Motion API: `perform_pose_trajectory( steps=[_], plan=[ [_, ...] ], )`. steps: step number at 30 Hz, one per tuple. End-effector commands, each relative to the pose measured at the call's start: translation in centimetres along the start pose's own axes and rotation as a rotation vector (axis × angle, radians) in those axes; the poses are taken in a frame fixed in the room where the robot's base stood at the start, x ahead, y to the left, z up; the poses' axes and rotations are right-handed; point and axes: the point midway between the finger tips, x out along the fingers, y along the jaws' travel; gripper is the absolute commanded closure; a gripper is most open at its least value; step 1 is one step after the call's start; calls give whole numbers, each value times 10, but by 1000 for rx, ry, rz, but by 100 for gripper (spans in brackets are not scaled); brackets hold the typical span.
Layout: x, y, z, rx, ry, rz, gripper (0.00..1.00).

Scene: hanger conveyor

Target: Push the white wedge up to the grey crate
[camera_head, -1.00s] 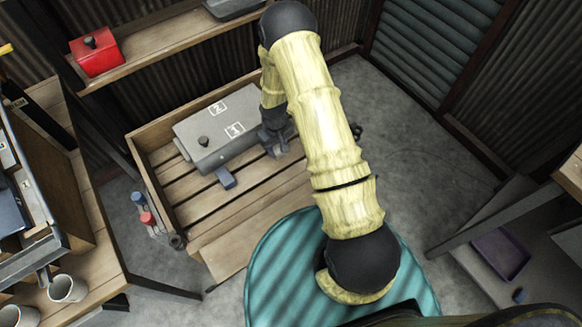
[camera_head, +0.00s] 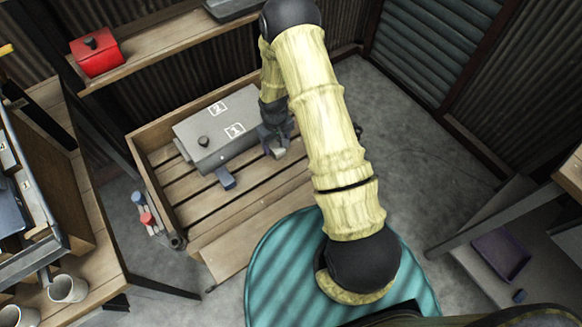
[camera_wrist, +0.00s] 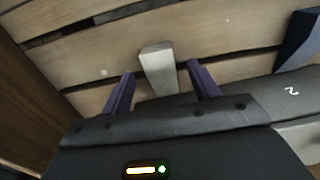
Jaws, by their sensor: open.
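The pale whitish-grey wedge (camera_wrist: 158,68) lies on the wooden slats between the two fingertips of my gripper (camera_wrist: 161,72) in the wrist view. The fingers are apart, one on each side of it, and no contact shows. In the head view, my gripper (camera_head: 272,136) is just right of the grey crate (camera_head: 190,128), and the wedge (camera_head: 279,151) shows small at its fingers. The crate has a dark knob and the marks 1 and 2; its edge also shows at the right of the wrist view (camera_wrist: 270,90). Whether wedge and crate touch is hidden.
A teal round surface (camera_head: 270,270) lies in front.

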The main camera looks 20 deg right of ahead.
Motion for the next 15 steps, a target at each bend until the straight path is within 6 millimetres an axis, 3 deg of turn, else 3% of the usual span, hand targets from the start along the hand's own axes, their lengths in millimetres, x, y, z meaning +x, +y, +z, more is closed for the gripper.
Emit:
perform_pose_trajectory(
  steps=[15],
  plan=[
    [-105,0,-1,0,4,1,39]
  ],
)
